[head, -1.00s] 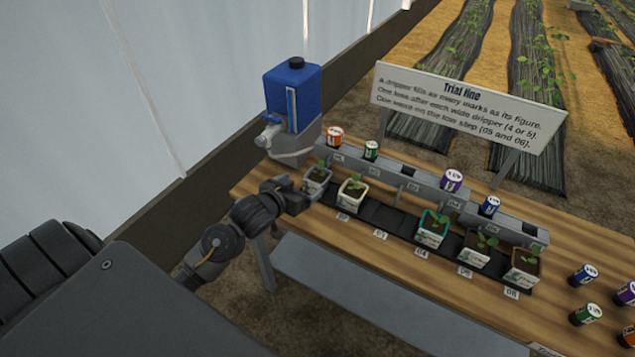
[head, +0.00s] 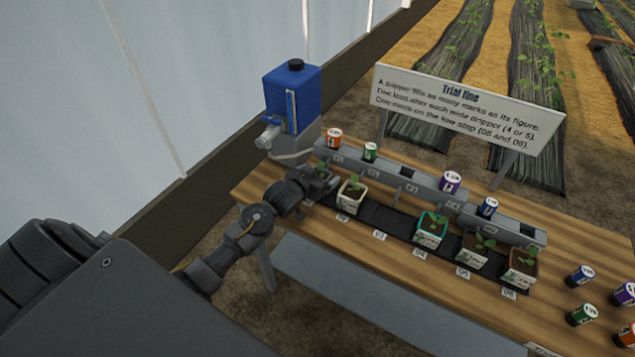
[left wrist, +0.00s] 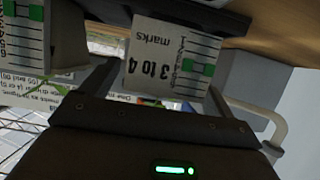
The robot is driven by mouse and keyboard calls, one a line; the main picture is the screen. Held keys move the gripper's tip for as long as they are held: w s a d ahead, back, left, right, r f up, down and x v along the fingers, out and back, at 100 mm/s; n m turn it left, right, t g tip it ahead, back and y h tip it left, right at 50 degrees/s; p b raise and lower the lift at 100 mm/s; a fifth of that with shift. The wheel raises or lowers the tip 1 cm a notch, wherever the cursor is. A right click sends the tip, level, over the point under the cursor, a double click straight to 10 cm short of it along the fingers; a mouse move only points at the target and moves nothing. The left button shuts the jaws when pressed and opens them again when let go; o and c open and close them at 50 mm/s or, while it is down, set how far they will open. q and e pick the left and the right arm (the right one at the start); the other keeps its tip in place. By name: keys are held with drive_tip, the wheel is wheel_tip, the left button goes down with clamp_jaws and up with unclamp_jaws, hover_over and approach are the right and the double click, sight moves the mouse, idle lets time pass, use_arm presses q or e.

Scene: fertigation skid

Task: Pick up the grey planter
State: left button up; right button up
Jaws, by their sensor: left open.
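The grey planter (head: 323,174), with a small green seedling, stands at the far left end of the planter row, partly hidden by my left gripper (head: 312,184). In the left wrist view the planter (left wrist: 168,55) shows a white label reading "3 to 4 marks" with a green mark. My left gripper (left wrist: 162,78) is open there, with one finger on each side of the planter. I cannot tell whether the fingers touch it. My right gripper is not in view.
A white planter (head: 351,195) stands close to the right, with a teal one (head: 431,230) and brown ones (head: 474,247) further along the black strip. A grey dripper rail (head: 425,190) runs behind. A blue tank (head: 292,95) stands at the back left.

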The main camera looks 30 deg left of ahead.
use_arm(q)
drive_tip(key=c, duration=1.1)
drive_tip(key=shift+w+r, duration=0.1)
drive_tip(key=shift+r, duration=0.2)
wheel_tip(320, 180, up, 2)
drive_tip(key=shift+r+b, duration=0.2)
drive_tip(key=shift+b, duration=0.2)
drive_tip(key=s+d+r+b, duration=0.1)
drive_tip(key=s+d+r, duration=0.1)
drive_tip(key=s+r, duration=0.1)
drive_tip(key=s+d+r+b, duration=0.1)
drive_tip(key=s+d+r, duration=0.1)
drive_tip(key=s, duration=0.3)
drive_tip(key=s+d+r+b, duration=0.1)
drive_tip(key=s+d+r, duration=0.1)
drive_tip(key=s+r, duration=0.2)
drive_tip(key=shift+s+d+r, duration=0.25)
drive_tip(key=shift+d+r, duration=0.05)
drive_tip(key=shift+r, duration=0.2)
